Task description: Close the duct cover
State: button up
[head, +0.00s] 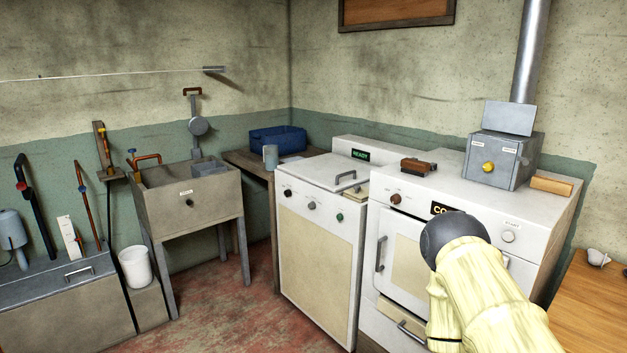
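A grey metal duct box (495,162) stands on top of the white machine at the right, below a silver pipe (530,50). A flat grey plate, which looks like the duct cover (509,118), stands raised and slightly tilted at the top of the box. My arm, with a cream sleeve and a dark rounded joint, shows at the lower right in front of the white machine. My gripper is not visible in this view.
A brown block (551,186) lies right of the duct box, and a dark brown object (418,166) lies to its left. A white lidded machine (320,240) stands left of the oven-like machine (400,255). A wooden table (590,310) is at right. Red floor is open at left centre.

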aim_at(512, 118)
jog(key=u, duration=0.2)
jog(key=k, duration=0.55)
jog(key=u, duration=0.6)
jog(key=k, duration=0.7)
jog(key=z, duration=0.55)
jog(key=i, duration=0.6)
jog(key=z, duration=0.8)
jog(key=i, duration=0.7)
jog(key=u, duration=0.1)
